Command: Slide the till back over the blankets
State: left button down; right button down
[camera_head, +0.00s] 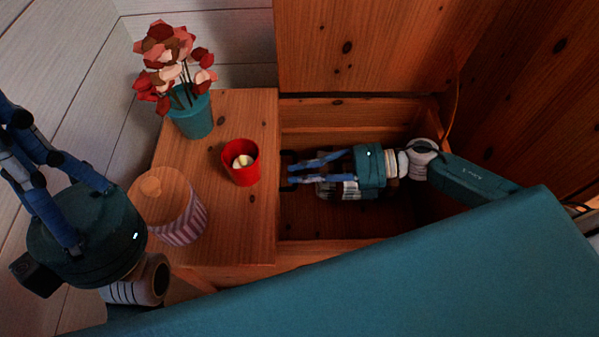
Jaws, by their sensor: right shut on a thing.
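An open wooden chest (360,245) stands right of centre, its lid (365,45) raised at the back. My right gripper (306,170) reaches into it from the right, fingers pointing left, shut on a dark handle (287,184) near the chest's left end. The handle seems to belong to the till, but I cannot make out the till's body. A plaid blanket (338,190) shows partly below the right gripper, which hides much of it. My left gripper (12,125) is outside the chest at the far left, fingers apart and empty, tips close to the picture edge.
Left of the chest opening, a wooden top (235,225) carries a teal vase of flowers (190,115), a red cup (241,165) and a striped, wooden-lidded jar (180,215). The jar is near my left gripper. A wooden wall closes the right side.

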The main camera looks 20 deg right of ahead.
jog(key=v, duration=0.2)
jog(key=f+v, duration=0.1)
jog(key=v, duration=0.1)
jog(key=shift+s+d, duration=0.1)
jog(key=shift+d, duration=0.1)
jog(key=c, duration=1.7)
grip_release()
jog(key=shift+r, duration=0.1)
